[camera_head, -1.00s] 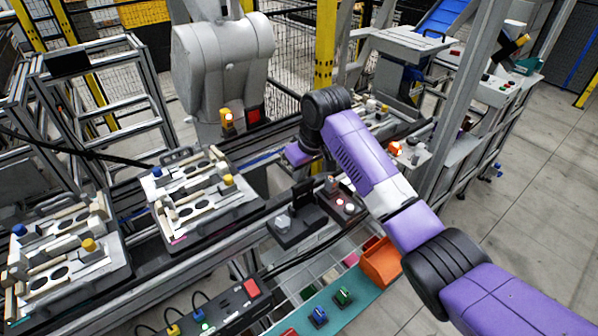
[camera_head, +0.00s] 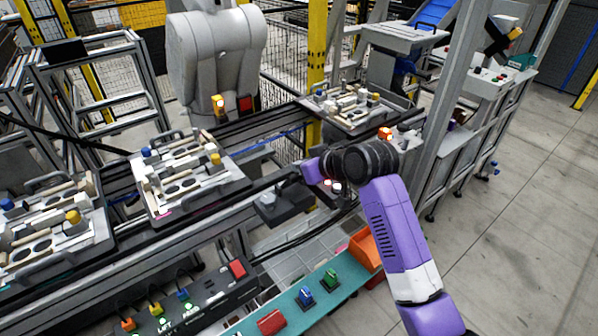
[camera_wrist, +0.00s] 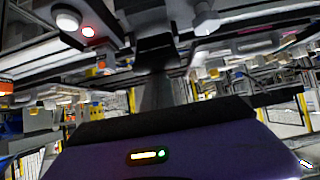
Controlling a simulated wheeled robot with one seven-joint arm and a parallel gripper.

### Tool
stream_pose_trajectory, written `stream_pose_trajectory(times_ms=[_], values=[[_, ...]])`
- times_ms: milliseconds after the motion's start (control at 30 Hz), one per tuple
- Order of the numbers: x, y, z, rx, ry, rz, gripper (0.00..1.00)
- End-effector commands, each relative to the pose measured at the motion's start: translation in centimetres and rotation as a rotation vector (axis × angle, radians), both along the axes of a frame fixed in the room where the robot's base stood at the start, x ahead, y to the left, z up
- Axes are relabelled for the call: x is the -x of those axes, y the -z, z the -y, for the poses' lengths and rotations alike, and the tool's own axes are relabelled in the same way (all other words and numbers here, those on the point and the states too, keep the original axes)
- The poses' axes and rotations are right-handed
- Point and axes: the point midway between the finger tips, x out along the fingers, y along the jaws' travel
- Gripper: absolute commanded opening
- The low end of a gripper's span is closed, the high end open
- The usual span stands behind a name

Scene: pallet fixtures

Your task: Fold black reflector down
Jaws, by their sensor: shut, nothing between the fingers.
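The dark fixture block (camera_head: 292,205) with a grey knob (camera_head: 268,198) stands on the near side of the conveyor in the head view. My gripper (camera_head: 288,179) is shut and empty, low over the back of this block. In the wrist view my shut fingers (camera_wrist: 157,88) point up the picture at a dark piece (camera_wrist: 155,50), which seems to be the black reflector. I cannot tell whether they touch it or how far it is tilted. My wrist hides part of the fixture in the head view.
Pallets with fixtures (camera_head: 150,205) stand on the conveyor to the left, and another (camera_head: 318,102) stands at the back. A red lamp (camera_wrist: 88,31) glows beside a white button (camera_wrist: 67,18). A button box (camera_head: 205,300) and teal shelf (camera_head: 290,318) lie in front.

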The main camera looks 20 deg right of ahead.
Motion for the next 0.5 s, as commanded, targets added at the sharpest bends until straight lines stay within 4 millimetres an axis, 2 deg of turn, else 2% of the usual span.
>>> stream_pose_trajectory(times_ms=[33,500], values=[[0.4,1.2,0.1,-0.013,0.001,0.036,0.0],[2.6,3.2,0.8,-0.102,0.001,0.314,0.0]])
